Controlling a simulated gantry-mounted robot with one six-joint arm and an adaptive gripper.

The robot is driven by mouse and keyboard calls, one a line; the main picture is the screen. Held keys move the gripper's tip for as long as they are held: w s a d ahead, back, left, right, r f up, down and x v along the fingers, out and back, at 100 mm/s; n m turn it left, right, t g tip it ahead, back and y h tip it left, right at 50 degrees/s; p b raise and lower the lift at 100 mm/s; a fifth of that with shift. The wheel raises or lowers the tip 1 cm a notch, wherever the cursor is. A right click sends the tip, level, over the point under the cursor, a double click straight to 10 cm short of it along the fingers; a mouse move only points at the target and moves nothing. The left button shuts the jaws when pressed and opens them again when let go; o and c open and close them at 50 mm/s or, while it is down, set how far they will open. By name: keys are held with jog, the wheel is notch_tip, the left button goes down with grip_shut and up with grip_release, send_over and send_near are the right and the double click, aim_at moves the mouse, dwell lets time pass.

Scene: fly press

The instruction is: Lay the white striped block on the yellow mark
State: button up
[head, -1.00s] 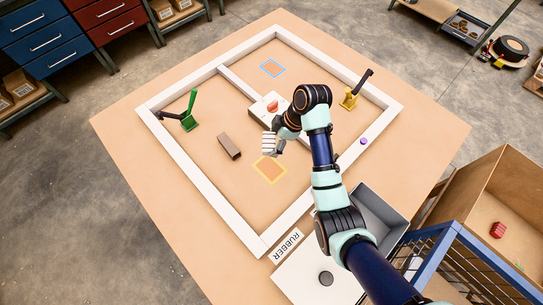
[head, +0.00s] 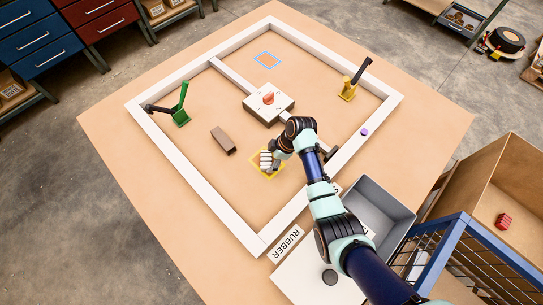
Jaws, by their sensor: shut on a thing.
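The white striped block (head: 266,160) is in my gripper (head: 269,164), over the upper part of the yellow mark (head: 267,176). The yellow mark is a square outline on the tan board, and the block and gripper hide part of it. My gripper is shut on the block. I cannot tell from this view whether the block touches the board or hangs just above it.
A brown block (head: 223,141) lies left of the mark. A green lever (head: 181,107) and a yellow lever (head: 351,84) stand inside the white frame (head: 190,188). A blue mark (head: 267,60) is at the back.

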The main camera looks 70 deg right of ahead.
jog(key=shift+w+d+r, duration=0.1)
jog(key=o, duration=1.1)
jog(key=shift+o, duration=0.2)
jog(key=shift+r, duration=0.35)
jog(key=p+v, duration=0.3)
jog(key=v, duration=0.8)
jog(key=shift+s+r, duration=0.15)
jog(key=shift+s, duration=0.15)
